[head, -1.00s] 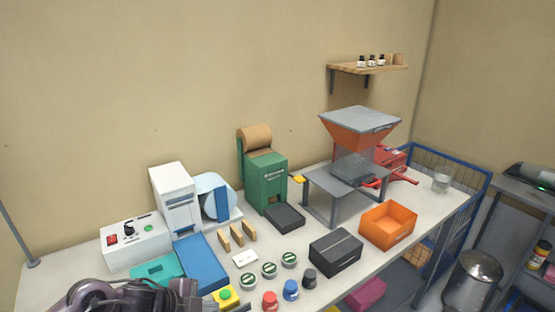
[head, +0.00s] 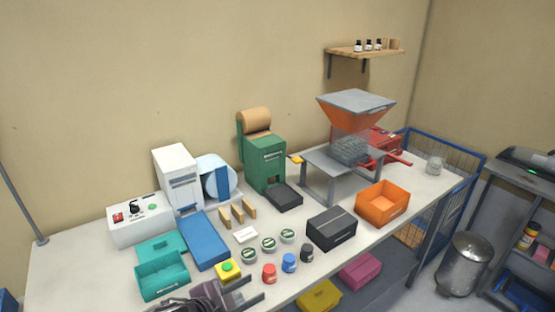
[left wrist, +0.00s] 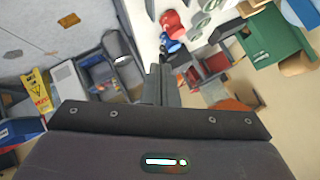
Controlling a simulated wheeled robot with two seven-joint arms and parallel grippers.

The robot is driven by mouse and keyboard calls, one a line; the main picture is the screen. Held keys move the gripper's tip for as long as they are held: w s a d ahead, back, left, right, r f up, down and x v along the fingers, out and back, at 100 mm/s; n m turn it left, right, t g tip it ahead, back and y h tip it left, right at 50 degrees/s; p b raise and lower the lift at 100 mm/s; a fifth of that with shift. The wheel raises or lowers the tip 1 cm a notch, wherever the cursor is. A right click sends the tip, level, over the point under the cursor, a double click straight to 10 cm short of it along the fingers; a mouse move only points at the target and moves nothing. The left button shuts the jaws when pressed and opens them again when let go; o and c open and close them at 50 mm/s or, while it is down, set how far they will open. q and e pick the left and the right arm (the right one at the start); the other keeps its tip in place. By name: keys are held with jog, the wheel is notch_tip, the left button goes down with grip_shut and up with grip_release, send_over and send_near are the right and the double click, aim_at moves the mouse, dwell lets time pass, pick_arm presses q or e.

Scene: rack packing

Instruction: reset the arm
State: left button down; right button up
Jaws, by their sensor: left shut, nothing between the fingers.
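My left gripper (head: 250,291) shows at the bottom edge of the head view, over the front edge of the table (head: 75,275). The dark arm behind it is mostly cut off by the frame. In the left wrist view its fingers (left wrist: 160,85) are together with nothing between them. It is apart from the objects on the table; the yellow block with a green button (head: 228,270) and the red-lidded jar (head: 269,274) are the closest. My right gripper is not in view.
A teal bin (head: 163,280) stands left of the gripper. Blue and dark jars, several green-lidded tins, a black box (head: 332,229) and an orange bin (head: 382,208) stand to the right. Machines line the back. Yellow and pink bins (head: 360,272) are below the table.

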pick_arm(q)
jog(key=s+a+f+n+g+y, duration=0.1)
jog(key=s+a+n+g+y, duration=0.2)
jog(key=s+a+n, duration=0.45)
jog(key=s+a+f+n+g+y, duration=0.15)
jog(key=s+n, duration=0.35)
jog(key=s, duration=0.5)
notch_tip(320, 180, down, 34)
jog(key=s+g+b, duration=0.2)
jog(key=b, duration=0.2)
jog(key=s+a+f+g+b, duration=0.1)
jog(key=s+a+f, duration=0.3)
jog(key=s+f, duration=1.5)
jog(key=shift+a+f+y+b, duration=0.15)
jog(key=shift+f+y+b, duration=0.35)
jog(key=shift+b, duration=0.4)
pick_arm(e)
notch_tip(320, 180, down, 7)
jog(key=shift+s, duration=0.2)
pick_arm(q)
jog(key=shift+s+m+g, duration=0.1)
jog(key=shift+m+g, duration=0.15)
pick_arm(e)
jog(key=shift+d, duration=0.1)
